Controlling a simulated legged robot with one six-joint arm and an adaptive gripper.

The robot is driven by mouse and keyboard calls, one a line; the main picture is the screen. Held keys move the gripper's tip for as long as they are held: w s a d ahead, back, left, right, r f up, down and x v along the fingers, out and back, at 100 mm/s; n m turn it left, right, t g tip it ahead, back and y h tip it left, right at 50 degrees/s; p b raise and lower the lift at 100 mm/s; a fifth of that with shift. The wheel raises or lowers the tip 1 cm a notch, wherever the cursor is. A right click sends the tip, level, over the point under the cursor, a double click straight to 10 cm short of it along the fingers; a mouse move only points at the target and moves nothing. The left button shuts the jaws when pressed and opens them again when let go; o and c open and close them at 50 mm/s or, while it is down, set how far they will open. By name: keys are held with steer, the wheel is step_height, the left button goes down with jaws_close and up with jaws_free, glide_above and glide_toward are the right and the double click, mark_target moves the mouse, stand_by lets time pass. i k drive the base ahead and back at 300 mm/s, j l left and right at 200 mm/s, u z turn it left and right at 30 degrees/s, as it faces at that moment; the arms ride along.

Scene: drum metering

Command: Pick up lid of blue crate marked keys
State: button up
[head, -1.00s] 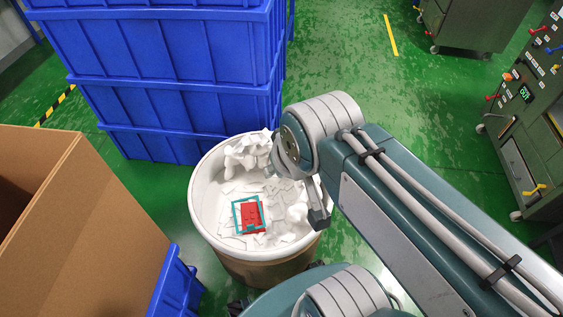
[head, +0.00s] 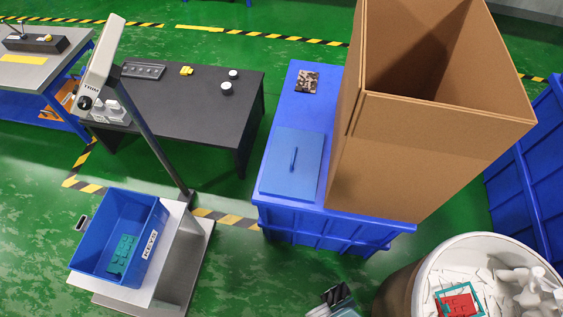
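A flat blue lid (head: 290,165) with a raised handle on its top lies on a large blue tote (head: 296,90), left of a cardboard box. The open blue crate (head: 88,228) with a white KEYS label (head: 150,244) stands at the lower left on the metal plate of a scale. A teal brick-shaped piece (head: 123,254) lies inside the crate. The lid is apart from the crate. A dark and teal part of my own body shows at the bottom edge.
A tall open cardboard box (head: 430,145) stands beside the lid. A small dark patterned item (head: 307,81) lies behind it. A scale display on a post (head: 150,140) rises behind the crate. A dark table (head: 190,100) stands further back. A white-lined drum (head: 425,275) is at lower right.

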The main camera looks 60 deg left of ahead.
mark_target(291, 169)
steer(key=k+u, duration=0.15)
steer(key=u, duration=0.25)
steer(key=k+j+u, duration=0.1)
steer(key=u, duration=0.9)
steer(key=l+u, duration=0.15)
steer(key=u, duration=0.2)
steer(key=i+l+u, duration=0.1)
steer(key=u, duration=0.2)
steer(key=l+u, duration=0.2)
steer(key=u, duration=0.15)
steer(key=j+u, duration=0.2)
steer(key=u, duration=0.25)
steer(key=k+j+u, duration=0.1)
steer(key=j+u, duration=0.15)
steer(key=u, duration=0.2)
steer(key=j+u, duration=0.25)
steer(key=u, duration=0.2)
steer(key=z, duration=0.7)
steer(key=i+l+z, duration=0.2)
steer(key=z, duration=0.25)
steer(key=i+l+z, duration=0.1)
steer(key=i+z, duration=0.25)
steer(key=z, duration=0.15)
